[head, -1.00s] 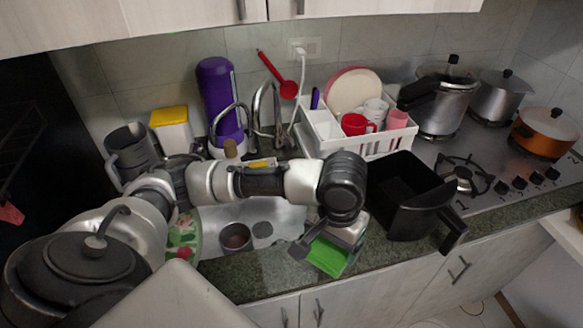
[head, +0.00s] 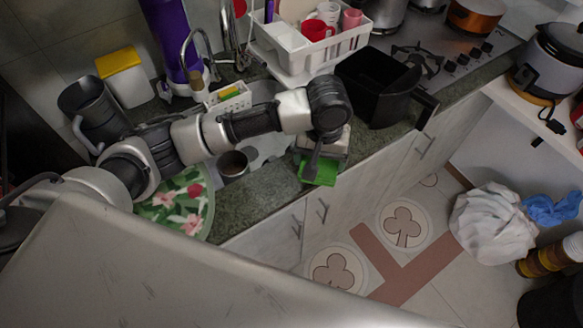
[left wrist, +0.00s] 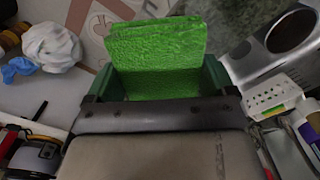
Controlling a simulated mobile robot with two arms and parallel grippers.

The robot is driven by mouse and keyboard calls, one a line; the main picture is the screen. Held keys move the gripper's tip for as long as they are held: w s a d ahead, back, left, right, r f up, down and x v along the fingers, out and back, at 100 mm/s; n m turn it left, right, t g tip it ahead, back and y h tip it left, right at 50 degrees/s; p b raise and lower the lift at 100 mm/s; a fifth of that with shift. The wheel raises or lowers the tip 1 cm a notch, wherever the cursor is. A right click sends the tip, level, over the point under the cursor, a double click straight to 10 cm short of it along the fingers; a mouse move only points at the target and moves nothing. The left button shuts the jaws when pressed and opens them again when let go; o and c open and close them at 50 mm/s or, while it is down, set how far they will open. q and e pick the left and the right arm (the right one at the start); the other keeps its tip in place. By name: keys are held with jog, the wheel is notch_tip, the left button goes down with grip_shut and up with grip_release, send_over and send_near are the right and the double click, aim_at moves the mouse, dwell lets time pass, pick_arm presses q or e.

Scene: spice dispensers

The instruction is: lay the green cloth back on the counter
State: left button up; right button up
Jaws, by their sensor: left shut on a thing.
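The green cloth (head: 318,171) is held at the front edge of the counter (head: 262,203), beside the sink. My left gripper (head: 322,152) points down and is shut on it. In the left wrist view the cloth (left wrist: 155,60) stands out as a folded, textured green slab between the dark green fingers of my left gripper (left wrist: 158,84). Floor shows beyond the cloth in that view. I cannot tell whether the cloth touches the counter. My right gripper is not in view.
A black air-fryer basket (head: 380,88) stands just right of the gripper. The sink holds a small pot (head: 233,164). A floral round piece (head: 177,204) lies left of it. A white dish rack (head: 300,52) is behind. Bare counter shows between sink and front edge.

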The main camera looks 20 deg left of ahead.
pick_arm(q)
send_over(293, 180)
jog(key=f, duration=0.1)
jog(key=f+p, duration=0.1)
jog(key=shift+w+d+f, duration=0.1)
jog(key=shift+d+f, duration=0.2)
jog(key=shift+f, duration=0.05)
jog(key=shift+a+f, duration=0.2)
jog(key=shift+a, duration=0.05)
jog(key=shift+f, duration=0.25)
notch_tip(293, 180, down, 4)
jog(key=shift+r+p, duration=0.15)
jog(key=shift+p, duration=0.25)
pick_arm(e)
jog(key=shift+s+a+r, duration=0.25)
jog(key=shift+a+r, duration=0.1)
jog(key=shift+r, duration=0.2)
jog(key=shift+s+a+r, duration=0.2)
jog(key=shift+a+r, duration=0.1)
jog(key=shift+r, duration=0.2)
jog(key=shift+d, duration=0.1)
pick_arm(q)
jog(key=o, duration=0.7)
jog(key=shift+o, duration=0.2)
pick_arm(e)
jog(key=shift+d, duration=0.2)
